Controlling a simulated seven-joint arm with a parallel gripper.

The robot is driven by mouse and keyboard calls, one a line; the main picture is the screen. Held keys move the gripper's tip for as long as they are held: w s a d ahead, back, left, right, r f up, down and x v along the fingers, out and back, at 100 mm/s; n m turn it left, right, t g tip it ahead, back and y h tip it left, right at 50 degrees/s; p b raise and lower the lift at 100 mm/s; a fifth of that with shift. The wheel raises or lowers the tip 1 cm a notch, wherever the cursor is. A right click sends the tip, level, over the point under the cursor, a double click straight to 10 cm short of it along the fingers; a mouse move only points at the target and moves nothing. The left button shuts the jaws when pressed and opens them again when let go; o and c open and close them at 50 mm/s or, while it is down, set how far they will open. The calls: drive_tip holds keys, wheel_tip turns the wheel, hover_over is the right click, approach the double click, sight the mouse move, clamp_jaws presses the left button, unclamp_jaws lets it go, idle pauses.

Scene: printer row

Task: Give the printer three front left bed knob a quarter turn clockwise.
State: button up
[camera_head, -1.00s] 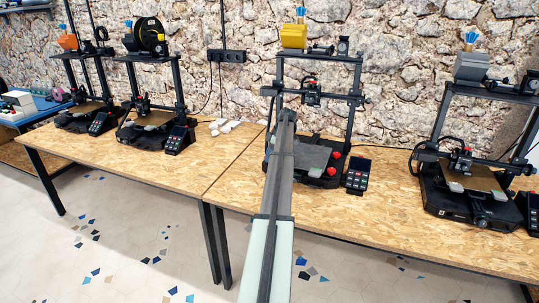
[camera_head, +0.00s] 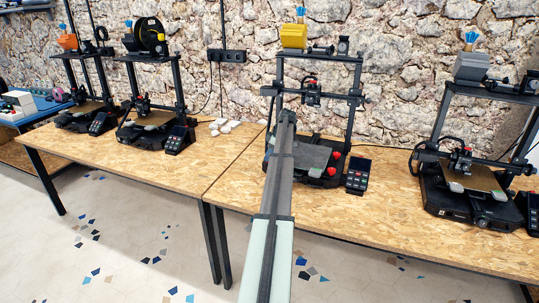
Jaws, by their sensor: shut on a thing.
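Printer three, third from the left, stands on the wooden table with its dark upright frame (camera_head: 351,120) and flat grey bed (camera_head: 314,157). Two red knobs show at its right side, one farther back (camera_head: 336,155) and one at the front right (camera_head: 332,171). My arm reaches up from the bottom of the picture and crosses the left part of this printer. The front left bed knob is hidden behind my arm. My gripper and its fingertips are hidden too, so I cannot see how they stand to the knob.
A keypad (camera_head: 357,176) stands right of printer three. Another printer (camera_head: 470,203) stands farther right, and two more (camera_head: 150,130) (camera_head: 84,115) stand on the left table. Small white pieces (camera_head: 224,126) lie near the table joint. The table front (camera_head: 400,225) is clear.

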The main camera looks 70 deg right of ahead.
drive_tip(key=o, duration=1.1)
drive_tip(key=shift+c, duration=0.2)
drive_tip(key=v, duration=1.3)
drive_tip(key=shift+s+r, duration=0.2)
drive_tip(key=shift+r, duration=0.15)
